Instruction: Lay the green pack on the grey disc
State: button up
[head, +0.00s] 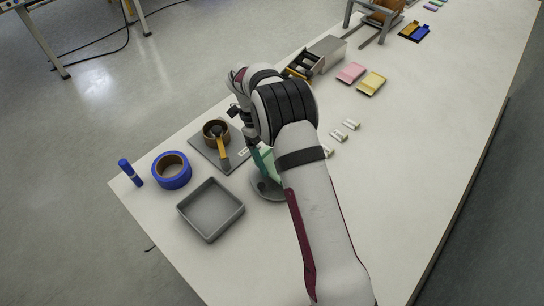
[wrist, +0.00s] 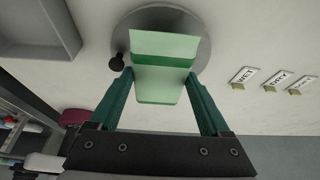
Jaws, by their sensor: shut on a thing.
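The green pack (wrist: 163,48) is pale green with a darker green band. My gripper (wrist: 160,75) is shut on it, with a teal finger at each side. In the wrist view the far part of the pack overlaps the round grey disc (wrist: 202,50), and its near part extends past the disc's edge toward my gripper. I cannot tell whether it touches the disc. In the head view the disc (head: 264,190) and the pack (head: 270,166) show only partly, as my arm hides much of both. My gripper (head: 259,170) is above the disc there.
A grey tray (head: 211,209) lies left of the disc. A black knob (wrist: 117,62) is at the disc's edge. A grey board (head: 203,146) with a brown ring, blue tape (head: 171,170) and small label stands (head: 345,130) are nearby. Pink (head: 351,73) and yellow (head: 371,83) packs lie farther back.

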jog(key=shift+f, duration=1.3)
jog(key=shift+f, duration=0.15)
jog(key=o, duration=1.1)
jog(key=shift+o, duration=0.2)
jog(key=shift+r, duration=4.05)
